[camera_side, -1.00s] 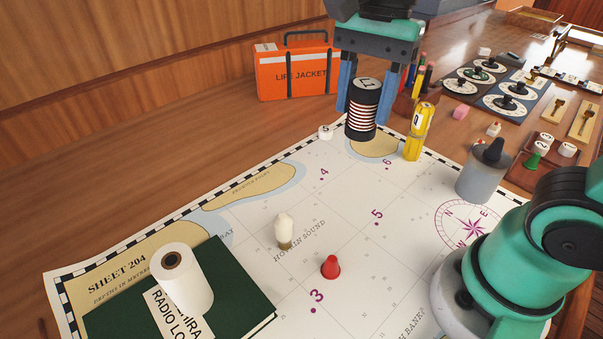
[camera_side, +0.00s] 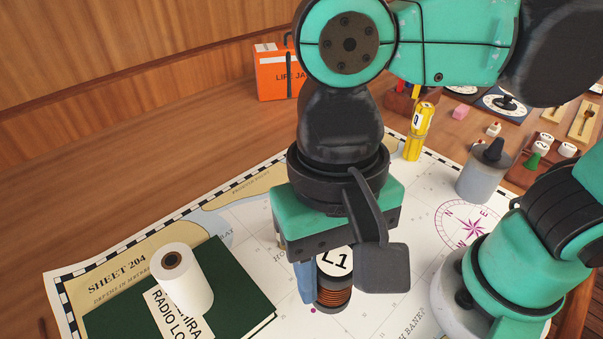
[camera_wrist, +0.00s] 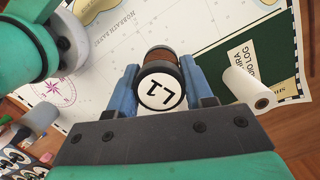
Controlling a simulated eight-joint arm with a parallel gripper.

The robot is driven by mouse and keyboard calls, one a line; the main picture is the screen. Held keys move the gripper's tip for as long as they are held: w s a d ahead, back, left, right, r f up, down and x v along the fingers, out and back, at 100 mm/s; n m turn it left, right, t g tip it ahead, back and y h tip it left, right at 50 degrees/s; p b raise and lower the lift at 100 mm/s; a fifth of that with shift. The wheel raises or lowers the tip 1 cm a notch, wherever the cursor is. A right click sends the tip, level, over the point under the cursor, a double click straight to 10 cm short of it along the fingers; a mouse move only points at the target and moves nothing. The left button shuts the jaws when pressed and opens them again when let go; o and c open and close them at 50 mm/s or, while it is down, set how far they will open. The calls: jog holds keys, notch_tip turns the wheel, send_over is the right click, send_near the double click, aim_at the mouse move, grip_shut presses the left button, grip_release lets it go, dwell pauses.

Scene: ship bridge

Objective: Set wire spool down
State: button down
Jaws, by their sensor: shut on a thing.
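The wire spool (camera_side: 334,286) is a black-ended cylinder wound with copper wire, with a white "L1" label on its top end. My gripper (camera_wrist: 162,88) is shut on it, one blue finger on each side, and the spool also shows between the fingers in the wrist view (camera_wrist: 160,90). In the side view the spool is upright over the lower middle of the sea chart (camera_side: 262,310). My gripper and arm hide part of it there, and I cannot tell whether its base touches the chart.
A green radio log book (camera_side: 228,290) with a white paper roll (camera_side: 186,285) on it lies left of the spool. A yellow canister (camera_side: 418,133) and a grey bottle (camera_side: 483,175) stand to the right. An orange life jacket case (camera_side: 270,75) is at the back.

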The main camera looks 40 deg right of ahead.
notch_tip(320, 180, down, 14)
dwell(0.7)
jog(key=shift+c, duration=1.7)
grip_release()
jog(key=shift+f, duration=0.1)
